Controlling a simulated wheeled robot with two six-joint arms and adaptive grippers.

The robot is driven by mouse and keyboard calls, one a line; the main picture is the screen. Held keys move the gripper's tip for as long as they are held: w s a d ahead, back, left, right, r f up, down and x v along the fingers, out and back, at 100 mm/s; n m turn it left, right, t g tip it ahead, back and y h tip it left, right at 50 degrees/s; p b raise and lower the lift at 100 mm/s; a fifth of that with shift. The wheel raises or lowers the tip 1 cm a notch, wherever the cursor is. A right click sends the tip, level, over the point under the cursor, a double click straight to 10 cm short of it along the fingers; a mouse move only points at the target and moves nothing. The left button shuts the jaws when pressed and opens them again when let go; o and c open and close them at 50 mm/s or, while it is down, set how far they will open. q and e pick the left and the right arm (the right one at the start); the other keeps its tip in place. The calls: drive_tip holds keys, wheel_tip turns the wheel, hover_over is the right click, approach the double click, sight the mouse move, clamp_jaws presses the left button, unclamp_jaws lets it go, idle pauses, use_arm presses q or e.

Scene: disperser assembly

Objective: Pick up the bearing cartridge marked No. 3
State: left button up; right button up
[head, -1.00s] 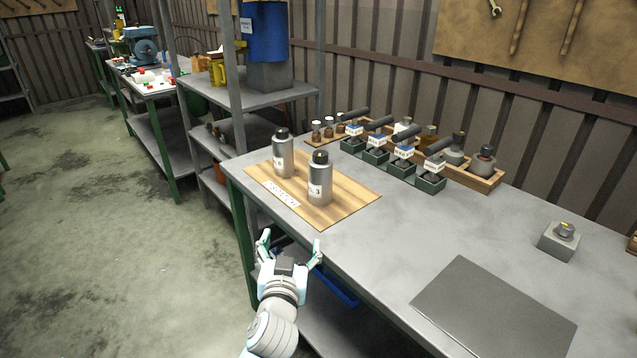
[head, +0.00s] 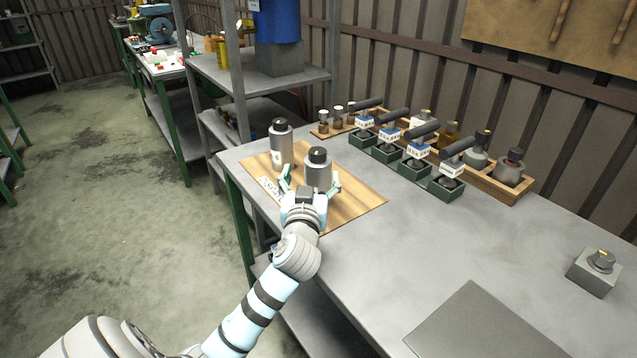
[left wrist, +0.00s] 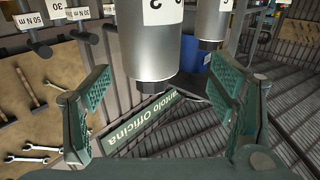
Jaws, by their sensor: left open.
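The No. 3 bearing cartridge (head: 318,168), a grey metal cylinder with a dark cap, stands upright on the wooden board (head: 352,205). Its number faces my gripper and is hidden in the head view. In the left wrist view, which is upside down, the cartridge (left wrist: 158,55) shows part of its white label at the top edge. My left gripper (head: 311,182) is open, with one finger to each side of this cartridge and a gap on both sides. A second, similar cartridge (head: 281,143) stands behind and to the left. My right gripper is out of view.
Green holders with torque tools (head: 418,150) stand in a row at the back of the table. A wooden rack with bottles (head: 508,175) is behind them. A grey block with a knob (head: 596,270) and a dark flat plate (head: 490,325) lie to the right. The table's middle is clear.

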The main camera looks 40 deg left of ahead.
sight(318, 164)
use_arm(q)
drive_tip(key=x, duration=0.4)
drive_tip(key=d+x, duration=0.1)
drive_tip(key=shift+w+a+b, duration=0.3)
drive_tip(key=shift+w+b, duration=0.1)
drive_tip(key=shift+w, duration=0.2)
drive_tip(key=shift+r, duration=0.1)
clamp_jaws()
